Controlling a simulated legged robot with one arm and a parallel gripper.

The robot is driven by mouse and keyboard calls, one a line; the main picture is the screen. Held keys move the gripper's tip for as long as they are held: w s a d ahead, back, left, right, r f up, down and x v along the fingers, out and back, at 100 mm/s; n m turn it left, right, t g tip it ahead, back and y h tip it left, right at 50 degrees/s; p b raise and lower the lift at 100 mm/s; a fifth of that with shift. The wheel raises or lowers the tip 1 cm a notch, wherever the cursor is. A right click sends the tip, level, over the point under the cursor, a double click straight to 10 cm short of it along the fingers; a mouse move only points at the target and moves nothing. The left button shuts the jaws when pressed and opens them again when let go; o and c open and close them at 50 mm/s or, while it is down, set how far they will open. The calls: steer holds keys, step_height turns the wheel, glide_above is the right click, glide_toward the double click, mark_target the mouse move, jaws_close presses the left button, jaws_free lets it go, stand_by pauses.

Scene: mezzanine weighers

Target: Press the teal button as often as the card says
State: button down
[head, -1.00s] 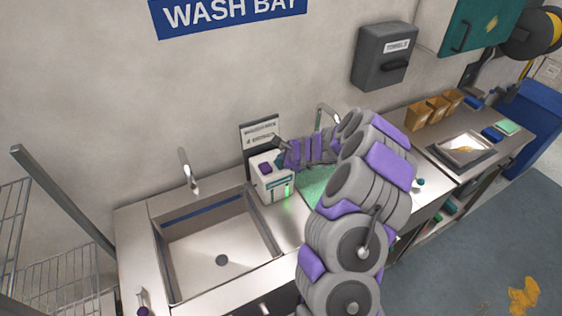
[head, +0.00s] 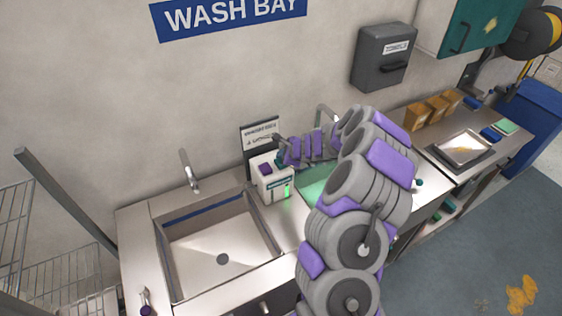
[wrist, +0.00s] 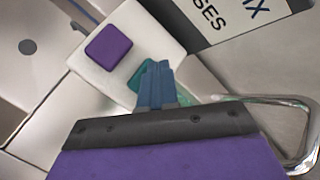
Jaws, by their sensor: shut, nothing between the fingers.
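A white box (head: 273,187) stands on the steel counter beside the sink. On its top are a purple button (wrist: 108,48) and a teal button (wrist: 136,80), the teal one partly hidden behind my fingers. My gripper (wrist: 155,68) is shut and empty, its fingertips over the teal button; I cannot tell if they touch it. In the head view, my gripper (head: 280,157) is at the box's top right. A card (head: 261,135) stands behind the box. Its print is too small in the head view; the wrist view shows only "IX" and "SES" on the card (wrist: 238,18).
The sink (head: 215,250) with a tap (head: 189,172) lies left of the box. A green mat (head: 316,184) lies right of it, partly behind my arm. A second tap rises close by in the wrist view (wrist: 298,105). A metal tray (head: 464,149) stands farther right.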

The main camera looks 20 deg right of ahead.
steer(key=shift+r+p, duration=2.25)
steer(key=shift+r, duration=0.3)
